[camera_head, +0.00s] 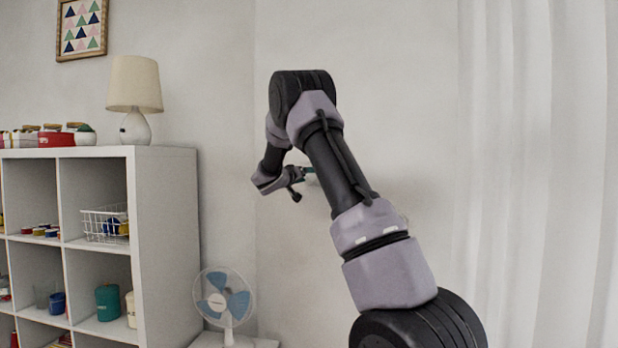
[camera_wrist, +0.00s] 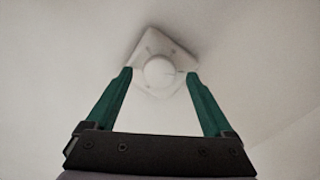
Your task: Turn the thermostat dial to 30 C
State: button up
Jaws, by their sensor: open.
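The thermostat, a white square plate (camera_wrist: 177,51) on the wall, shows in the wrist view with a round white dial (camera_wrist: 159,71) at its middle. Its markings are too small to read, so the dial's setting cannot be told. My gripper (camera_wrist: 158,74) is open, with one green finger on each side of the dial in the picture. I cannot tell whether the fingers touch the dial or stop short of it. In the head view my gripper (camera_head: 309,171) is at the wall, partly hidden by my arm, and the thermostat is hidden there.
A white shelf unit (camera_head: 165,240) with a lamp (camera_head: 134,90) on top stands at the left. A fan (camera_head: 225,297) stands low beside it. Pale curtains (camera_head: 540,170) hang at the right. The wall around my gripper is bare.

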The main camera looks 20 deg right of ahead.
jog(key=v, duration=1)
jog(key=s+d+f+m+g+y, duration=0.2)
jog(key=s+g+y, duration=0.45)
jog(key=s, duration=1.65)
jog(key=s+a+n+t+y, duration=0.1)
jog(key=s+a+y, duration=0.4)
jog(key=s, duration=0.5)
jog(key=s+a+f+n+t+y, duration=0.1)
jog(key=s+a+n+t+y, duration=0.1)
jog(key=s+a+y, duration=0.3)
jog(key=s+a, duration=0.4)
jog(key=s, duration=0.1)
jog(key=shift+a+t, duration=0.35)
jog(key=shift+a, duration=0.05)
jog(key=shift+s+f+y, duration=0.1)
jog(key=shift+f+y, duration=0.05)
jog(key=shift+y, duration=0.1)
